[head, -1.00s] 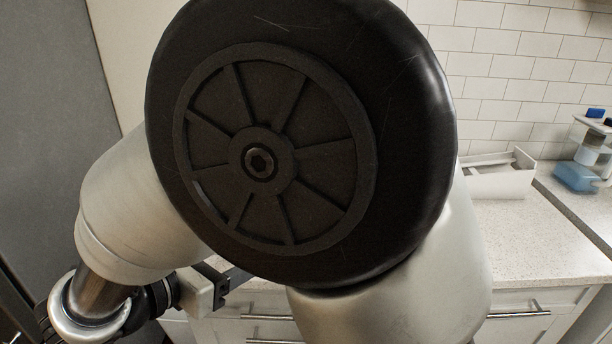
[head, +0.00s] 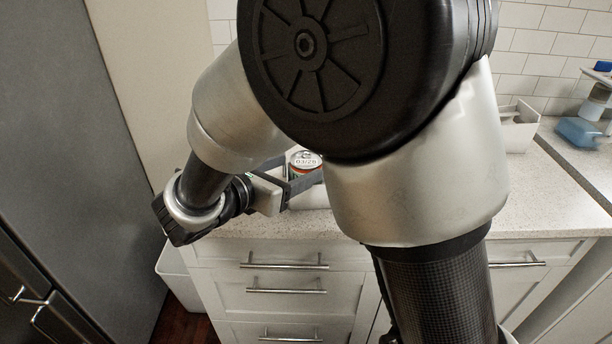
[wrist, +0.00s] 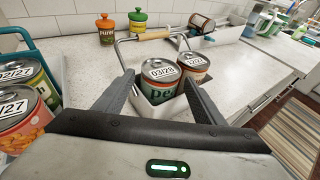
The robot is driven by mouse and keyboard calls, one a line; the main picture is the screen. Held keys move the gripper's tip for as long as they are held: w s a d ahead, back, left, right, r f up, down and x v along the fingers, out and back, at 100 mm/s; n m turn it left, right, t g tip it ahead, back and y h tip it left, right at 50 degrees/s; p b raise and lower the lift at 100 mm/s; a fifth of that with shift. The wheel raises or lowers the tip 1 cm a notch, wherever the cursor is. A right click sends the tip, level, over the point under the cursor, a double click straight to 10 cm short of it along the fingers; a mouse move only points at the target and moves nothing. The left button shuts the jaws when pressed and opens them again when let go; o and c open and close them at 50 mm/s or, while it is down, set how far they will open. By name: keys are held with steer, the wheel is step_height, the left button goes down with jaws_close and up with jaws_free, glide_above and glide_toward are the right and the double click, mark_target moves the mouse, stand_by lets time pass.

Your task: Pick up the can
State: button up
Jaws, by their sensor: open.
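Two cans with date labels stand side by side in a small white basket with a wooden handle (wrist: 153,36) in the wrist view. The nearer can (wrist: 162,88) has a dark wrapper; the other can (wrist: 195,66), behind it and to the right, has an orange-red one. My gripper (wrist: 158,80) is open and empty, its fingers reaching toward the nearer can from either side. I cannot tell whether they touch it. In the head view a labelled can (head: 305,161) shows by my gripper (head: 294,172), partly hidden by my arm.
More labelled cans (wrist: 20,115) stand close at the left in the wrist view. An orange pot (wrist: 106,28) and a green-lidded pot (wrist: 138,20) stand at the back. A can lies at the back (wrist: 203,23). Bare counter (wrist: 245,65) lies to the right.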

mark_target(302, 163)
steer(key=x, duration=0.3)
steer(key=shift+r, duration=0.1)
steer(key=c, duration=1.1)
steer(key=shift+r, duration=0.15)
